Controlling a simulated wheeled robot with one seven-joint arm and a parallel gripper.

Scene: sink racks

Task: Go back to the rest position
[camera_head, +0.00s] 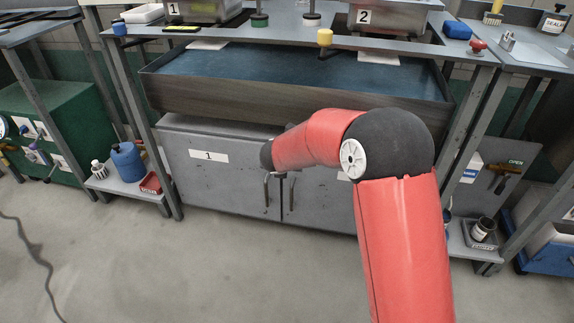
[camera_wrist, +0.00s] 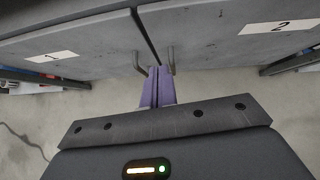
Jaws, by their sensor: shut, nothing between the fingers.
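My gripper shows in the wrist view as two purple fingers (camera_wrist: 158,88) that lie side by side, shut with nothing held. The fingertips are near the handles of the grey cabinet (camera_wrist: 100,45), close to the gap between its two doors. I cannot tell whether they touch a handle. In the head view my red arm reaches in from the lower right toward the cabinet (camera_head: 222,180), and the gripper itself is hidden or too small to make out. Both cabinet doors look closed; labels 1 and 2 show in the wrist view.
Above the cabinet is a wide drawer-like basin (camera_head: 300,70), under a bench with two numbered sinks. The floor in front is clear; a cable (camera_head: 35,262) lies at left.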

